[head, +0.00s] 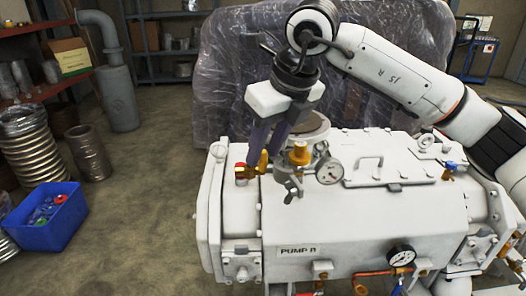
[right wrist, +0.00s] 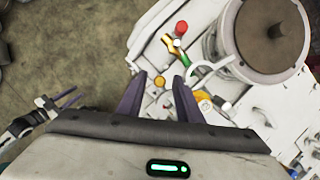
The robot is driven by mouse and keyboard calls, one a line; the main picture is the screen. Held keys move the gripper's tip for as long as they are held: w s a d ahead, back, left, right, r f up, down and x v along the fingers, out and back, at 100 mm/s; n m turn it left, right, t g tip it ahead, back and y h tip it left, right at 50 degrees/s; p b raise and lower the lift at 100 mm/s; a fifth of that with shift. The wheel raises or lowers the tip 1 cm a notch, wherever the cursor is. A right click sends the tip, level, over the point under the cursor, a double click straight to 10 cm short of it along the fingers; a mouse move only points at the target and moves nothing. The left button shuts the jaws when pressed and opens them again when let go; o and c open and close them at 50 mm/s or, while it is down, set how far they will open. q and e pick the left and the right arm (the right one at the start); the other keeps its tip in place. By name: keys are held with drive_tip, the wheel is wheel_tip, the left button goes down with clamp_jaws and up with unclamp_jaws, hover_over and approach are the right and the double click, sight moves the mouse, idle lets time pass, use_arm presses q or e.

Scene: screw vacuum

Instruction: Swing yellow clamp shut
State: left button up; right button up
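My right gripper (head: 265,158) reaches down over the left end of the white pump. Its two purple fingers are apart in the right wrist view (right wrist: 160,80), with nothing visibly held. A yellow piece (head: 263,160) is close to the fingertips; it also shows in the right wrist view (right wrist: 184,58). A yellow-orange knobbed part (head: 299,154) sits just right of it, by the round port (head: 311,122). I cannot tell which yellow part is the clamp, nor whether a finger touches one. My left gripper (right wrist: 68,98) seems to show small at the left of the right wrist view.
The pump (head: 330,225) fills the front. A blue bin (head: 47,216) stands on the floor at left.

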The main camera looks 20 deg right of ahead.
drive_tip(key=shift+x, duration=0.9)
clamp_jaws()
drive_tip(key=shift+r, duration=0.1)
drive_tip(key=shift+a, duration=0.1)
